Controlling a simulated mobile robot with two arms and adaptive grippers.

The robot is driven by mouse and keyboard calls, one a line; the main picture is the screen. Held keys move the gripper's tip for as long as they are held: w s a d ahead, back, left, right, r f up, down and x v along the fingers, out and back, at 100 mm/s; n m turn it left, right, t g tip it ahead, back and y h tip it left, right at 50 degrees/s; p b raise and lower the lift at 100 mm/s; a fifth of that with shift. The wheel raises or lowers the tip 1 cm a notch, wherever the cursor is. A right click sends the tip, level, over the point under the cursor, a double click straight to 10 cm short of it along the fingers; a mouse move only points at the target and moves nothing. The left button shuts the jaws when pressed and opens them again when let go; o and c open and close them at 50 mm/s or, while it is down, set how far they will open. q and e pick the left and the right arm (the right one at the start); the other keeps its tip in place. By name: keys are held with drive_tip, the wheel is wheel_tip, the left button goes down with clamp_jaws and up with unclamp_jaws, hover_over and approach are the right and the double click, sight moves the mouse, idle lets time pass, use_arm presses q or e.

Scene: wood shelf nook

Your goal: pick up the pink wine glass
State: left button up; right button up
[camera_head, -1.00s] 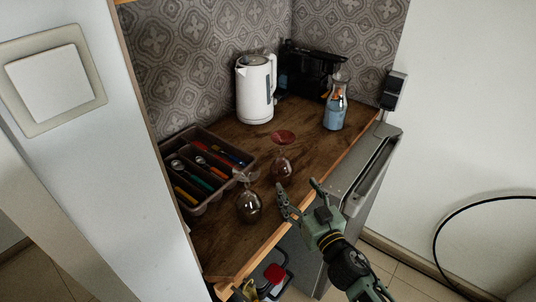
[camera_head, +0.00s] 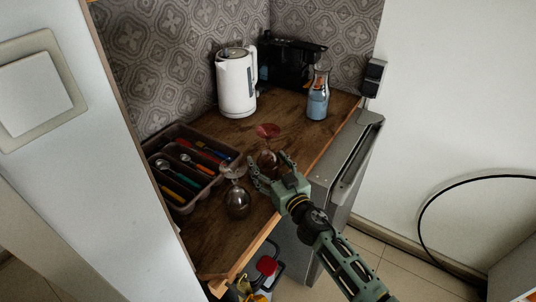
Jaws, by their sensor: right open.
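The pink wine glass (camera_head: 267,131) stands upside down on the wooden counter, its pinkish-red round foot on top and its dark see-through bowl below. My right gripper (camera_head: 269,164) is open at the glass's bowl, one finger to the left and one to the right of it in the picture. The fingers hide part of the lower bowl, and I cannot tell whether they touch it. A second, clear wine glass (camera_head: 237,202) also stands upside down, nearer and to the left. My left gripper is out of view.
A brown cutlery tray (camera_head: 177,207) lies at the left. A white kettle (camera_head: 236,85), a black toaster (camera_head: 290,61) and a bottle with blue contents (camera_head: 317,100) stand at the back. The counter (camera_head: 217,243) is bare near its front edge.

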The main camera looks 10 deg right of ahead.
drive_tip(key=shift+s, duration=0.1)
drive_tip(key=c, duration=1.4)
